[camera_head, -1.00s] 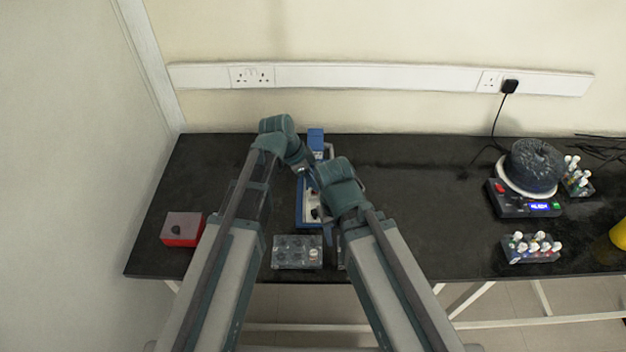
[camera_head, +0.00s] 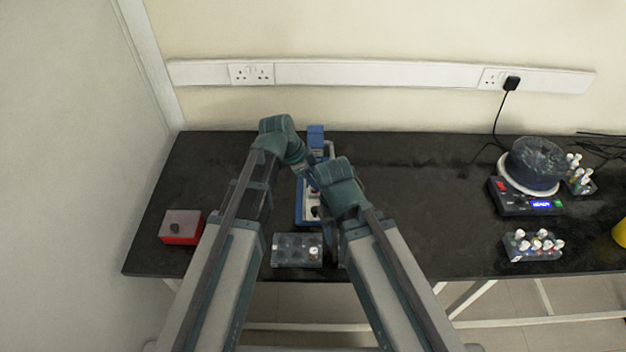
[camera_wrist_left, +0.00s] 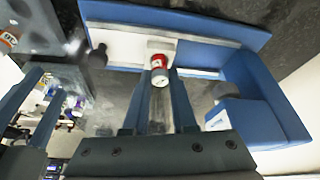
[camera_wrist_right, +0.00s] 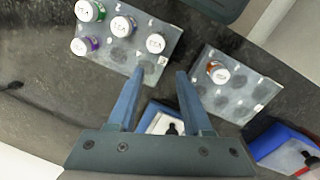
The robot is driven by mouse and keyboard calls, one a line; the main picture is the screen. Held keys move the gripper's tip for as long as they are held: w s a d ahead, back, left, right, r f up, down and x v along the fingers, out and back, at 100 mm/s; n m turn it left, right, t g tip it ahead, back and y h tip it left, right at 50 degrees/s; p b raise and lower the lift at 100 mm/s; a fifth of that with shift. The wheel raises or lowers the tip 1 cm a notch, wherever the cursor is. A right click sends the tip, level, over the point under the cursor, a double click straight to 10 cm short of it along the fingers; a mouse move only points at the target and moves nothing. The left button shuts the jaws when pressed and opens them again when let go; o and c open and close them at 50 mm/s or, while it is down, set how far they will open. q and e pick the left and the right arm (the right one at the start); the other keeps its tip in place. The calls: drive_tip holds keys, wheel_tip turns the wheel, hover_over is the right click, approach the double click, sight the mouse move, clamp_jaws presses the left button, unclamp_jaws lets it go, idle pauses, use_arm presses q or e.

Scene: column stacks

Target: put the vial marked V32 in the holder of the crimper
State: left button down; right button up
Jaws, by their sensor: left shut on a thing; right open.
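My left gripper (camera_wrist_left: 158,82) is shut on a vial (camera_wrist_left: 159,68) with a red band and a white top, seen between its fingertips in the left wrist view. The mark on its top is too small to read. The blue crimper (camera_head: 315,134) stands on the bench, largely behind my arms. In the left wrist view, its blue frame (camera_wrist_left: 225,28) and white part (camera_wrist_left: 120,42) lie around and just beyond the vial. Whether the vial touches the holder cannot be told. My right gripper (camera_wrist_right: 158,78) is open and empty, with vial racks beyond its fingertips.
A grey rack (camera_head: 285,253) with one vial stands at the bench's front edge. Another rack (camera_wrist_right: 171,46) holds several vials. A red box (camera_head: 181,238) is at left. A device with a dark bowl (camera_head: 535,165) and a vial rack (camera_head: 533,257) stand at right. The bench centre-right is clear.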

use_arm(q)
drive_tip(key=shift+f, duration=0.25)
use_arm(e)
drive_tip(key=shift+f, duration=0.25)
use_arm(q)
drive_tip(key=shift+c, duration=1.6)
unclamp_jaws()
drive_tip(key=shift+r, duration=0.15)
use_arm(e)
drive_tip(key=shift+r, duration=0.15)
use_arm(q)
drive_tip(key=shift+r+p, duration=2.95)
use_arm(e)
wheel_tip(320, 180, up, 6)
drive_tip(key=shift+f, duration=0.1)
